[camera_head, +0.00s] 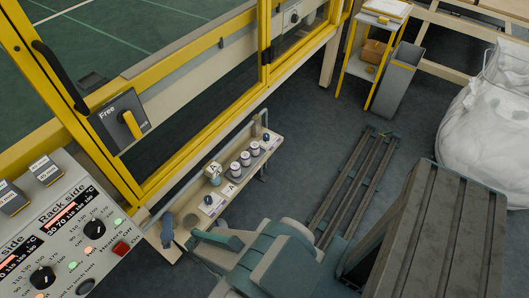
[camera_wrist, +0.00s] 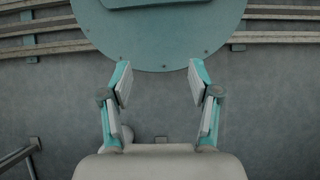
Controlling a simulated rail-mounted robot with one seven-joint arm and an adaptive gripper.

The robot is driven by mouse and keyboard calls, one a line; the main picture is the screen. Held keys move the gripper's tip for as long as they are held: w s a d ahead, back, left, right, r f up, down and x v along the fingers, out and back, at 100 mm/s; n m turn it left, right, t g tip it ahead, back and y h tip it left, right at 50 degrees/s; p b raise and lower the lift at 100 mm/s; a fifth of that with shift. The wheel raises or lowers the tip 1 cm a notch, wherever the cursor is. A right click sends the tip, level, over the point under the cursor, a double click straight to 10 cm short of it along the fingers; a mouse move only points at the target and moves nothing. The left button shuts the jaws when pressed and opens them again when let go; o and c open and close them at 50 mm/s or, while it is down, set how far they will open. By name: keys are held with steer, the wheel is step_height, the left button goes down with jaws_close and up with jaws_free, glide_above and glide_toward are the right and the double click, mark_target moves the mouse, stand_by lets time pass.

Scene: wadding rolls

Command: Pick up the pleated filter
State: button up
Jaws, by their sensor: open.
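My gripper (camera_wrist: 159,80) is open in the wrist view, with its two fingers apart and nothing between them. In the head view a narrow shelf (camera_head: 208,225) stands along the yellow-framed machine. I cannot tell which of these, if any, is the pleated filter. No pleats can be made out at this size. The wrist view shows none of the shelf's items.
A control panel (camera_head: 72,232) is at the left, beside the yellow machine frame (camera_head: 190,127). Floor rails (camera_head: 352,185) run across the middle. A yellow trolley (camera_head: 371,52), a grey bin (camera_head: 398,80) and a large white bag (camera_head: 490,125) stand at the back right.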

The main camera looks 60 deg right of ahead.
steer(key=w+d+f+m+t+y+b, duration=0.2)
steer(key=w+d+f+m+b, duration=0.25)
steer(key=d+f+b, duration=0.35)
steer(key=m+t+h+b, duration=0.6)
steer(key=m+t+b, duration=1.75)
steer(key=m, duration=0.95)
glide_toward(258, 151)
steer(key=w+d+g+b, duration=0.1)
steer(key=w, duration=0.1)
steer(key=x, duration=0.2)
steer(key=b+x, duration=0.1)
steer(key=shift+w+d+r, duration=0.1)
steer(key=shift+w+r, duration=0.1)
steer(key=shift+w, duration=0.15)
steer(key=shift+a+b+x, duration=0.15)
steer(key=shift+b+x, duration=0.5)
steer(key=shift+x, duration=0.95)
steer(key=shift+a+b+x, duration=0.1)
steer(key=shift+b+x, duration=0.55)
steer(key=shift+x, duration=1)
steer(key=shift+r, duration=0.2)
steer(key=c, duration=1)
steer(key=shift+o, duration=0.2)
